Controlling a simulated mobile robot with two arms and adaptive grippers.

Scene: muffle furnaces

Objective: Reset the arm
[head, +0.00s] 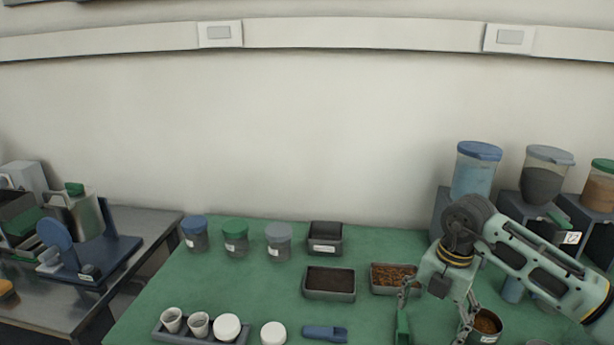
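My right arm comes in from the right in the head view, bent at a dark joint. Its gripper (437,312) points down over the right part of the green mat (235,290). Its two fingers are spread wide, with nothing visible between them. A small green piece (403,326) shows at the left finger's tip; I cannot tell whether it is part of the finger or a separate thing. A metal cup with brown contents (487,323) stands right beside the right finger; I cannot tell whether they touch. My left gripper is not in view.
Three lidded jars (236,240), a black tray (325,238), a dark-filled tray (329,284) and an orange-brown-filled tray (388,279) stand on the mat. In front are a cup rack (172,335), a white lid (273,333) and a blue scoop (325,332). Dispensers (476,172) stand behind my arm.

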